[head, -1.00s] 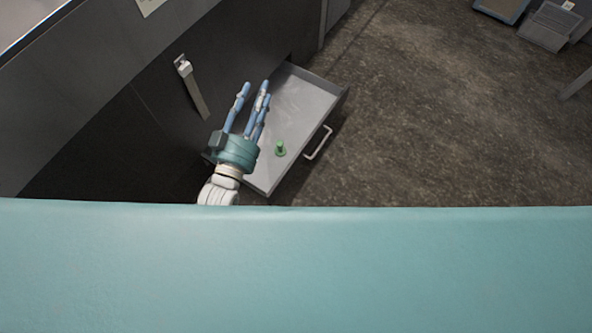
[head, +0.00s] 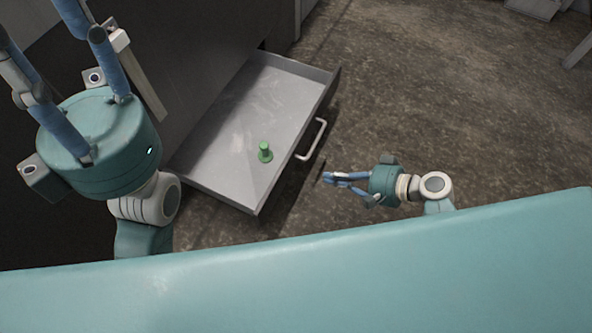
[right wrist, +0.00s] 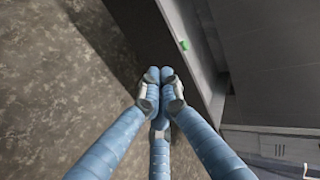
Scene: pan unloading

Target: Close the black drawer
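The drawer (head: 222,128) is pulled out of the dark cabinet, its grey inside showing. A light bar handle (head: 318,140) is on its front. A small green peg-like object (head: 264,152) stands inside; it also shows in the right wrist view (right wrist: 184,45). My right gripper (head: 328,178) is outside the drawer, a little in front of the handle and apart from it. In the right wrist view its fingertips (right wrist: 160,75) meet with nothing seen between them. My left gripper (head: 35,25) is large at the left, its fingers spread and the tips cut off by the frame.
The dark cabinet front (head: 190,60) runs behind the drawer. A strap-like light handle (head: 138,75) hangs on it beside my left gripper. The brown floor (head: 440,90) right of the drawer is clear, with grey items at the top right edge.

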